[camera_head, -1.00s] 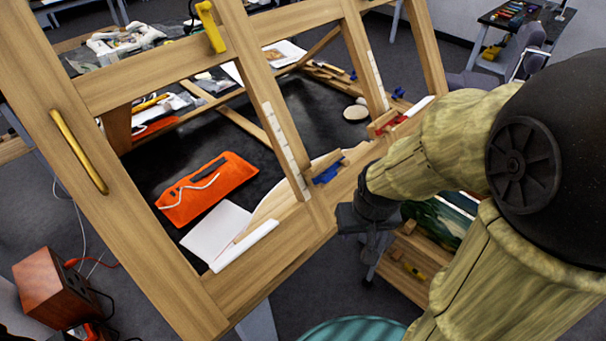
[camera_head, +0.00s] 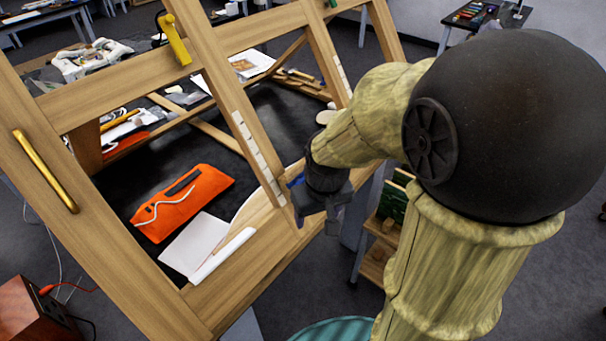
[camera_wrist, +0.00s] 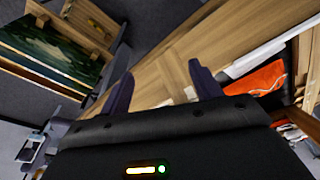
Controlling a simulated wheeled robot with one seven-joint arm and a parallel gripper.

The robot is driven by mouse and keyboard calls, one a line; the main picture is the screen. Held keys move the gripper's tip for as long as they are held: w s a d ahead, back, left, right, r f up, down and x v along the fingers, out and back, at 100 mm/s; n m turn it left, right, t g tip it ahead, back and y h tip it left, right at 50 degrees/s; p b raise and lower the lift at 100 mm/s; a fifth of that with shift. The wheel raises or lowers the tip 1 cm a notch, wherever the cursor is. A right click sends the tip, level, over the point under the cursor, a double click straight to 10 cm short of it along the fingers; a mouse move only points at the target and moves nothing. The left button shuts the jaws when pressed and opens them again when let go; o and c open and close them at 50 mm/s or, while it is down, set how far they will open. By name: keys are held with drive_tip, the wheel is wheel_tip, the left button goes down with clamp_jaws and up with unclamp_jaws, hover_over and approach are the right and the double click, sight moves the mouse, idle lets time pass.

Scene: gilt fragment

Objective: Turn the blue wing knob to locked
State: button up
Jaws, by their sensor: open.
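A small blue piece (camera_head: 295,182), which looks like the blue wing knob, sits on the lower rail of the wooden frame, beside the foot of a slanted upright. My arm and gripper hide part of it, so I cannot tell which way its wings point. My gripper (camera_head: 318,224) is just right of and below it in the head view. In the wrist view my gripper (camera_wrist: 162,84) is open, with its two dark fingers apart over the wooden rail (camera_wrist: 160,62) and nothing visible held. I cannot make out the knob in the wrist view.
The wooden frame (camera_head: 150,77) carries a yellow lever (camera_head: 175,38) and a brass handle (camera_head: 45,170). An orange pouch (camera_head: 190,198) and white paper (camera_head: 192,248) lie behind it on a black surface. Open floor (camera_head: 520,285) shows at the right.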

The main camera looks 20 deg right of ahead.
drive_tip(key=w+r+n+g, duration=0.1)
drive_tip(key=w+r+n, duration=0.2)
drive_tip(key=w+r, duration=0.55)
wheel_tip(320, 180, up, 10)
drive_tip(key=n+g, duration=0.1)
drive_tip(key=n, duration=0.2)
hover_over(304, 179)
drive_tip(key=shift+f+b, duration=0.15)
drive_tip(key=shift+b, duration=0.15)
wheel_tip(304, 179, down, 17)
drive_tip(key=shift+f, duration=0.1)
drive_tip(key=c, duration=1)
